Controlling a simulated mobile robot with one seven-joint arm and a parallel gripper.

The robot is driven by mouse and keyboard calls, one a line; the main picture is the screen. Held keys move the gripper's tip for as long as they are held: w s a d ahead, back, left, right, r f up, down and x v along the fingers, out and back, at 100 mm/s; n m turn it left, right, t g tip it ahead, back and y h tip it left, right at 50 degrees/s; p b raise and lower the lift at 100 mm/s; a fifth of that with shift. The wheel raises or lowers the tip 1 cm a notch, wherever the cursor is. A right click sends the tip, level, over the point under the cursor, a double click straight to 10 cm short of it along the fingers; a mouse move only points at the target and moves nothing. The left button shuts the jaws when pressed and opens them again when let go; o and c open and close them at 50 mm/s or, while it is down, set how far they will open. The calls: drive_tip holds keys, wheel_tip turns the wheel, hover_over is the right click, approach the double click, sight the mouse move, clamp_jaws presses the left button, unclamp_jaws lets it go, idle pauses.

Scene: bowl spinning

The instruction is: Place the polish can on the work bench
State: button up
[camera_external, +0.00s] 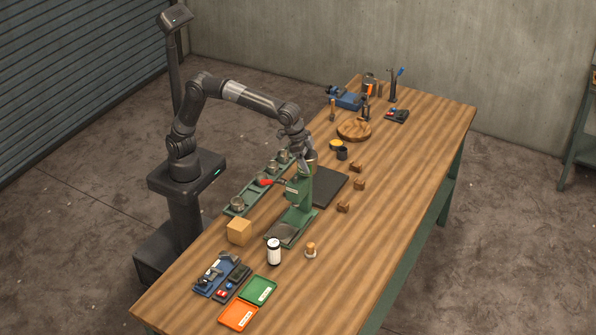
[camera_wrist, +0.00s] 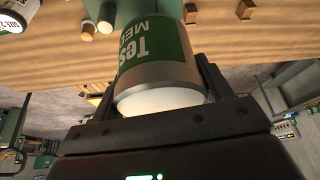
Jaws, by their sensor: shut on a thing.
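My gripper (camera_external: 304,156) is above the work bench (camera_external: 400,170), close to the green press-like stand, and is shut on a can. In the wrist view the can (camera_wrist: 158,62) sits between the fingers (camera_wrist: 157,92). It is a metal cylinder with a green label and white letters, partly readable as "Tes" and "ME". One flat, pale end faces the camera. In the external view the can (camera_external: 313,166) is small and partly hidden by the gripper. I cannot tell from the label whether it is the polish can.
The green stand (camera_external: 297,205) with a red handle is just below my gripper. A dark mat (camera_external: 329,186), small wooden blocks (camera_external: 359,184), a white can (camera_external: 274,252), a cardboard box (camera_external: 239,231) and orange tray (camera_external: 238,316) are on the bench. Its right side is clear.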

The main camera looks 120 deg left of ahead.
drive_tip(key=s+a+n+y, duration=0.1)
drive_tip(key=s+a+n, duration=0.3)
drive_tip(key=a, duration=1.5)
drive_tip(key=shift+m, duration=0.7)
drive_tip(key=f, duration=1.1)
drive_tip(key=s+f, duration=0.1)
drive_tip(key=f, duration=0.5)
drive_tip(key=shift+f, duration=2.3)
drive_tip(key=shift+f, duration=0.15)
drive_tip(key=o, duration=1.2)
drive_tip(key=shift+c, duration=0.2)
